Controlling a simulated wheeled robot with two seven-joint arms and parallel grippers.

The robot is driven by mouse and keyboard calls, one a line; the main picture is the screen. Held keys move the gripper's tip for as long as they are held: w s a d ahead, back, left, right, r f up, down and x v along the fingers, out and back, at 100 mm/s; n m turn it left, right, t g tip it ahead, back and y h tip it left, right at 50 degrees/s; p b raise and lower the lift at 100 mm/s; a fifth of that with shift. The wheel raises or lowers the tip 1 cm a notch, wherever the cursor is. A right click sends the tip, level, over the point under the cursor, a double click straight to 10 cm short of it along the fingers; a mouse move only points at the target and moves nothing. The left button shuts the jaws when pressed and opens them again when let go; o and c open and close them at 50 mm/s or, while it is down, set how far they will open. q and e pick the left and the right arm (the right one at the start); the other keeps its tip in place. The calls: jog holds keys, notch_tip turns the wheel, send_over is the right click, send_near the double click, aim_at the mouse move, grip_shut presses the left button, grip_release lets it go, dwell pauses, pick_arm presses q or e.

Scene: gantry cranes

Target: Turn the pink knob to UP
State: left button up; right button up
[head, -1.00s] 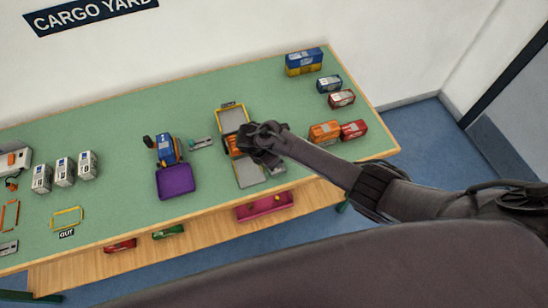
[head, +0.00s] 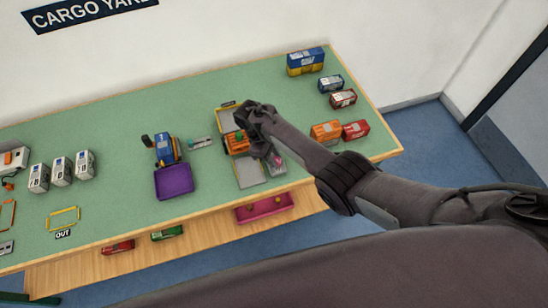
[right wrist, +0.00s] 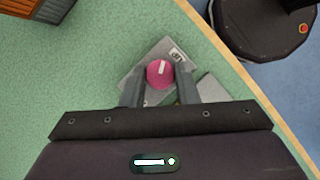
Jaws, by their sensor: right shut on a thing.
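The pink knob (right wrist: 159,73) sits on a grey plate (right wrist: 140,68) in the right wrist view. It has a white pointer line, which points roughly toward the top of that picture. A label reading UP (right wrist: 177,55) is on the plate, up and to the right of the knob. My right gripper (right wrist: 160,82) is shut on the knob, one finger on each side. In the head view the right gripper (head: 268,150) is over the plate near the table's front edge and partly hides the knob. My left gripper is not in view.
An orange toy vehicle (head: 236,142) stands close left of my right gripper. Orange (head: 325,132) and red (head: 355,130) containers stand to the right. A blue crane with a purple tray (head: 174,182) is further left. The table's back middle is clear.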

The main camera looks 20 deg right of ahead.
jog(key=m+g+y, duration=0.1)
jog(key=m, duration=0.2)
jog(key=shift+m+b, duration=0.3)
jog(key=shift+d+m+g+y, duration=0.1)
jog(key=shift+m+g+y, duration=0.3)
jog(key=shift+m, duration=1)
jog(key=shift+w, duration=0.1)
jog(key=o, duration=1)
jog(key=shift+c, duration=0.2)
jog(key=d+p+v, duration=0.1)
jog(key=p+v, duration=0.1)
jog(key=v, duration=0.5)
jog(key=shift+a+r, duration=0.4)
